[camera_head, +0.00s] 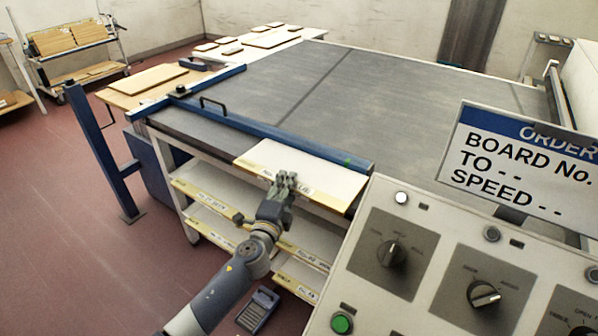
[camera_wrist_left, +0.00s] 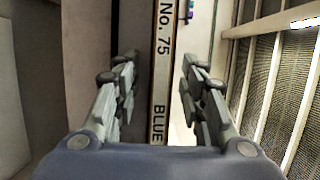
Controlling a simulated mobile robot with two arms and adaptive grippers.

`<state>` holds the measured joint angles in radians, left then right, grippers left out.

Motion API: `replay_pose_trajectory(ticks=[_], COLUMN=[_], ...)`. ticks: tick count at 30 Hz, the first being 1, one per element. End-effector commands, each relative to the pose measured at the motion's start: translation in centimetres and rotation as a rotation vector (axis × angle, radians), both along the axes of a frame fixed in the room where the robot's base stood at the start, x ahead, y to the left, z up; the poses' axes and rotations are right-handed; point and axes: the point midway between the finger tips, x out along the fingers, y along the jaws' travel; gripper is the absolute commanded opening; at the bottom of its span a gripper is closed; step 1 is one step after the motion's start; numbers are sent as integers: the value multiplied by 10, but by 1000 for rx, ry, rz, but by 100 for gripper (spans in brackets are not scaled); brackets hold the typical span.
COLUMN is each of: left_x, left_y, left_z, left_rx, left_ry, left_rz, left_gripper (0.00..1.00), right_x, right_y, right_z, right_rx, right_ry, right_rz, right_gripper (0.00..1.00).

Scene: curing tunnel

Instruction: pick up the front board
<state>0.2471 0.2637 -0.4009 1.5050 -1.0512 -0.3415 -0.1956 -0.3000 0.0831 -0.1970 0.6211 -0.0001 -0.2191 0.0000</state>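A pale cream board (camera_head: 305,167) lies at the near edge of the grey table, in front of the long blue bar. Its front edge carries a label strip. My left gripper (camera_head: 284,182) is at that front edge, near its middle, and covers part of it. In the left wrist view a board edge marked "No. 75 BLUE" (camera_wrist_left: 161,75) runs between the two fingers of my left gripper (camera_wrist_left: 160,92). The fingers are open, with gaps on both sides of that edge. My right gripper is not in view.
Labelled shelves (camera_head: 212,222) with more boards sit below the table front. A control panel (camera_head: 450,270) with knobs and an order sign (camera_head: 525,160) fills the right foreground. The blue bar (camera_head: 270,132) crosses behind the cream board. A foot pedal (camera_head: 258,308) lies on the floor.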

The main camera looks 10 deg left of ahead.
Motion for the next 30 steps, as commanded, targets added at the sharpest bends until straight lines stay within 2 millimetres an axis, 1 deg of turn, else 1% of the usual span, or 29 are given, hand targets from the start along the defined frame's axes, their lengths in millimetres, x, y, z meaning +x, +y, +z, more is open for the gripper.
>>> replay_pose_trajectory(ticks=[4, 5, 6, 8, 9, 23, 26, 30], left_x=[0, 0, 0, 0, 0, 0, 0, 0], left_y=[0, 0, 0, 0, 0, 0, 0, 0], left_z=[0, 0, 0, 0, 0, 5, 11, 27], left_rx=[0, 0, 0, 0, 0, -1, -1, 1], left_ry=[0, 0, 0, 0, 0, -4, -5, -8], left_rz=[0, 0, 0, 0, 0, 0, 0, -1], left_gripper=[38, 32, 22, 9, 0, 0, 0, 0], right_x=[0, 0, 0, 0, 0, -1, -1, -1], right_y=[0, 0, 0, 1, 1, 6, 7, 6], right_z=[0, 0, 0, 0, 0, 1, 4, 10], right_rx=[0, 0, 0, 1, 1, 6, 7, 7], right_ry=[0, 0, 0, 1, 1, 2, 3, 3], right_rz=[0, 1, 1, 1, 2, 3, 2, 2], right_gripper=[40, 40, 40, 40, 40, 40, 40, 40])
